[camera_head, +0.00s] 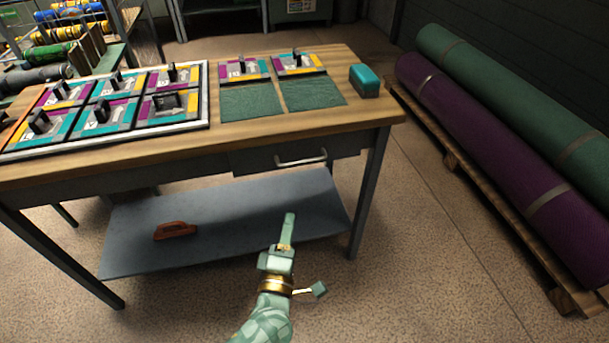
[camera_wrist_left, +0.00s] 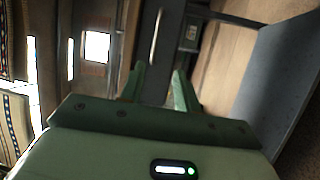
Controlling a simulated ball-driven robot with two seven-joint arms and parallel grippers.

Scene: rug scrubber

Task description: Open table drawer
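The wooden-topped table (camera_head: 190,137) has a grey drawer (camera_head: 262,161) under its right part, with a light bar handle (camera_head: 302,160). The drawer front looks in line with the table's apron, so it appears closed. In the left wrist view the handle (camera_wrist_left: 155,36) shows beyond the fingers, roughly between them. My left gripper (camera_head: 289,218) is pale green and sits in front of the table, lower in the picture than the handle and apart from it. In the left wrist view its two fingers (camera_wrist_left: 159,82) are spread with nothing between them. My right gripper is in neither view.
A grey lower shelf (camera_head: 250,220) under the table bears a brown brush-like object (camera_head: 175,230). Framed rug samples and a teal box (camera_head: 364,80) stand on top. Rolled green and purple rugs (camera_head: 480,130) lie on a pallet at right. Floor between is clear.

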